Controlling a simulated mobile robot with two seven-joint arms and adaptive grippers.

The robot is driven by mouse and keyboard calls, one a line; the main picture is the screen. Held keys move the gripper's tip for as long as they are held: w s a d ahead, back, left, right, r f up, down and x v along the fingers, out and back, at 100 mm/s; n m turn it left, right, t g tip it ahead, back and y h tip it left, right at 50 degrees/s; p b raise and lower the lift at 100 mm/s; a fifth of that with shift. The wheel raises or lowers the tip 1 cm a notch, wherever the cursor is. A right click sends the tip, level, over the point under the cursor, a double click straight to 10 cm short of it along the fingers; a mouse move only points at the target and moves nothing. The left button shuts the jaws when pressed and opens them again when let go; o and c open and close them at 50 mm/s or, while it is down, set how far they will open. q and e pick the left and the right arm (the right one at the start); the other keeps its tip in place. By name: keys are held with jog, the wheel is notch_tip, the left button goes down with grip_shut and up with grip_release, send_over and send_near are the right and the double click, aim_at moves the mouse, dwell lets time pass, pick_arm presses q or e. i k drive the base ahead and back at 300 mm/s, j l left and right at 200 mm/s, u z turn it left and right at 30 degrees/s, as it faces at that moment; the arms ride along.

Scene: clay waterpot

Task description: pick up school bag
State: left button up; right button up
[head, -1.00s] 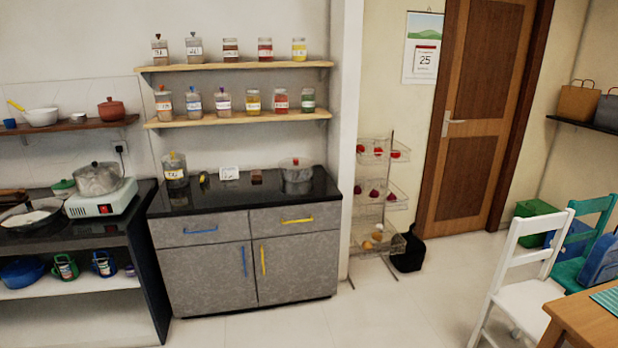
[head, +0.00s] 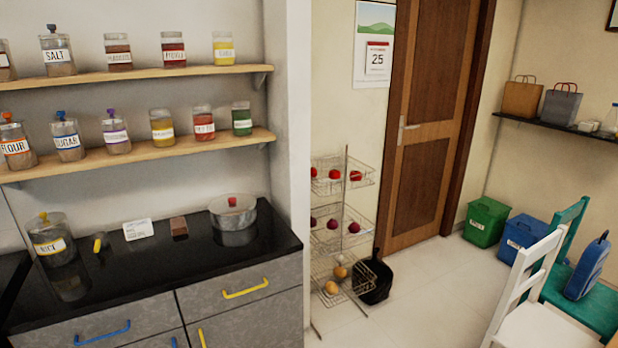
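A blue school bag (head: 588,266) stands upright on the seat of the teal chair (head: 590,303) at the right of the head view. Its lower left is near the white chair's back, and its front faces partly away to the right. Neither of my grippers is in view, so I cannot see whether they hold anything.
A white chair (head: 540,326) stands in front of the teal one. Green (head: 486,222) and blue (head: 518,236) bins stand by the right wall. The floor (head: 420,300) between is clear.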

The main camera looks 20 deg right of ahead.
aim_at(588, 269)
jog(key=i+l+z, duration=0.1)
jog(key=i+z, duration=0.2)
jog(key=z, duration=0.15)
jog(key=i+z, duration=0.35)
jog(key=z, duration=0.15)
jog(key=i+j+z, duration=0.15)
jog(key=i+z, duration=0.15)
jog(key=z, duration=0.15)
jog(key=i+l+z, duration=0.1)
jog(key=i+z, duration=0.3)
jog(key=i+l+z, duration=0.1)
jog(key=z, duration=0.3)
jog(key=i+j+z, duration=0.1)
jog(key=i+z, duration=0.35)
jog(key=i+j+z, duration=0.15)
jog(key=i, duration=0.3)
jog(key=i+z, duration=0.15)
jog(key=i, duration=0.25)
